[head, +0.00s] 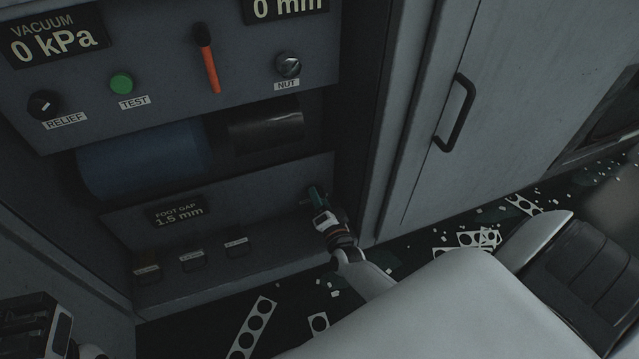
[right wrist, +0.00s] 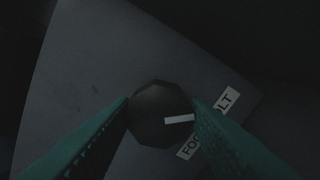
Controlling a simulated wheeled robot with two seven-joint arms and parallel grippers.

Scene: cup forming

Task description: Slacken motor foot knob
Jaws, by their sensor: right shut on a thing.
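The motor foot knob (right wrist: 155,114) is a dark, many-sided knob with a white pointer line, seen in the right wrist view. The green fingers of my right gripper (right wrist: 162,115) are on either side of it and shut on it. The pointer line points right. A label reading in part "FO… LT" (right wrist: 224,105) sits beside the knob, partly hidden by a finger. In the head view my right gripper (head: 316,196) reaches the right end of the low ledge and hides the knob. Part of my left gripper (head: 38,328) shows at the lower left; its fingers are not clear.
A "FOOT GAP 1.5 mm" display (head: 179,212) is left of my right gripper. A blue motor (head: 140,160) lies in the recess above. The upper panel holds a green TEST button (head: 121,84), an orange-handled lever (head: 208,65) and a NUT knob (head: 288,65). Punched strips (head: 252,328) litter the floor.

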